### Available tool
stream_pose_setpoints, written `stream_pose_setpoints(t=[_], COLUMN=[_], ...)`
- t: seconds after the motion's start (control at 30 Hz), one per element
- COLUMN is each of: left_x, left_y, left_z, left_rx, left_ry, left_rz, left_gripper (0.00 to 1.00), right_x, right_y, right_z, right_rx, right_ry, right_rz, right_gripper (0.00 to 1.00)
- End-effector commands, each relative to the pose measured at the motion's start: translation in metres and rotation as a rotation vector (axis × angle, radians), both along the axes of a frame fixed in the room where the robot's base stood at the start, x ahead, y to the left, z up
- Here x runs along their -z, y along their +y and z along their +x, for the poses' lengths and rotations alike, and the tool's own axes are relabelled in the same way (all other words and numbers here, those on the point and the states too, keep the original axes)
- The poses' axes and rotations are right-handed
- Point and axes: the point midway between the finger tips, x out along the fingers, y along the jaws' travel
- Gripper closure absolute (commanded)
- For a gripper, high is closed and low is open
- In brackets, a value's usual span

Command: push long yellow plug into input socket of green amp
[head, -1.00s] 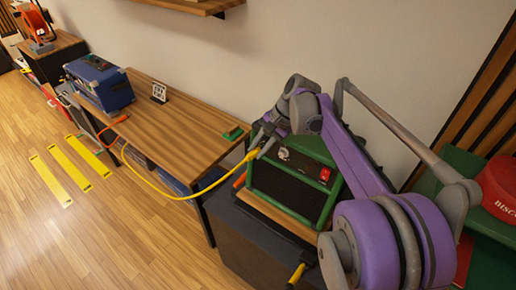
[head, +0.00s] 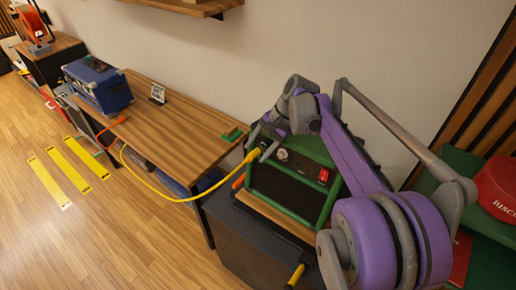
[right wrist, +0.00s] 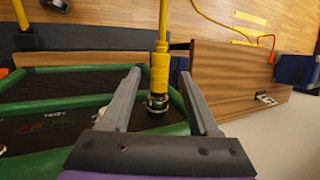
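The green amp (head: 297,190) stands on a dark cabinet, with a black control panel on top and a red switch. The long yellow plug (head: 252,155) is at the panel's left end, its cable trailing left. In the right wrist view the plug (right wrist: 160,72) points at the panel, and its dark end meets a round metal socket (right wrist: 157,102); how deep it sits I cannot tell. My right gripper (right wrist: 160,75) is open, its fingers on either side of the plug with gaps. In the head view it also shows at the panel (head: 263,138). My left gripper is not in view.
A wooden table (head: 180,115) left of the amp holds a blue amp (head: 97,86) and a small stand (head: 157,93). A yellow-and-black item (head: 296,274) is near the cabinet front. A red round tin (head: 497,186) sits on green shelving at right.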

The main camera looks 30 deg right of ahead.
Motion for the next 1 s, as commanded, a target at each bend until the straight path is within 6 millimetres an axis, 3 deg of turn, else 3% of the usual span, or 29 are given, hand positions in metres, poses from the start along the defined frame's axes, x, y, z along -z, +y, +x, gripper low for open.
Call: stream_pose_setpoints(t=[0.33, 0.8, 1.0], left_x=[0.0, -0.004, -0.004], left_y=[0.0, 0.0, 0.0], left_z=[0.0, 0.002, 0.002], left_rx=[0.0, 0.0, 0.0], left_ry=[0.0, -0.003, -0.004], left_rz=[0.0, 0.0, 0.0], left_gripper=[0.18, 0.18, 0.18], right_x=[-0.007, -0.083, -0.095], right_y=[-0.003, -0.038, -0.043], right_z=[-0.002, -0.023, -0.026], right_rx=[0.001, 0.002, 0.001], right_ry=[0.0, -0.001, 0.0], right_rz=[0.0, 0.0, 0.0], right_gripper=[0.39, 0.39, 0.39])
